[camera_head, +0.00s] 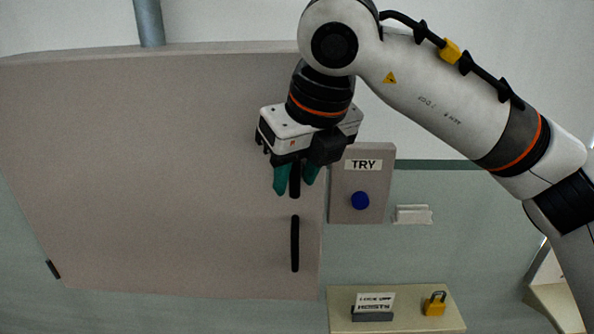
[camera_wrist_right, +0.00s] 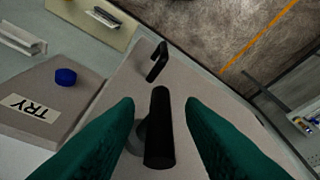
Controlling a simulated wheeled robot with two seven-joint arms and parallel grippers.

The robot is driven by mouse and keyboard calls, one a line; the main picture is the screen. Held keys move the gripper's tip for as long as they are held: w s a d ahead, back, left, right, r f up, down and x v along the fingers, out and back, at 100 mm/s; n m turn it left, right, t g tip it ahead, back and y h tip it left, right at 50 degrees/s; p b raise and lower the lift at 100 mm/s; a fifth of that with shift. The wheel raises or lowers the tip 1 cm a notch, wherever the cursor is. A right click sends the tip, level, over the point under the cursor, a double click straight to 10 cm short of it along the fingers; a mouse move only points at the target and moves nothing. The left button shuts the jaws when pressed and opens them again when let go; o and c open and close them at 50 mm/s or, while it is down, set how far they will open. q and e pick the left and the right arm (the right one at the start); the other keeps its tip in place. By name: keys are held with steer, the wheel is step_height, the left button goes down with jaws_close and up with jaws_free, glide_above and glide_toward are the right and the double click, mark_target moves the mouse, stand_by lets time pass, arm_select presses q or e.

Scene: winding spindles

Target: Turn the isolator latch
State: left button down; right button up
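The isolator latch (camera_wrist_right: 160,130) is a black lever on a round grey base on the face of a large beige cabinet (camera_head: 150,170). In the head view the latch (camera_head: 295,182) hangs upright near the cabinet's right edge, its upper part hidden by my right gripper. My right gripper (camera_head: 294,187) has teal fingers, one on each side of the latch. In the right wrist view the fingers (camera_wrist_right: 160,102) are open, with a gap on both sides of the lever; no contact shows. My left gripper is in neither view.
A black bar handle (camera_head: 295,243) is below the latch on the cabinet. To the right is a grey box with a TRY label and a blue button (camera_head: 360,200), close to my gripper. A shelf (camera_head: 400,325) below carries a sign (camera_head: 374,302) and yellow padlock (camera_head: 435,304).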

steer(key=b+v, duration=0.3)
steer(key=v, duration=0.9)
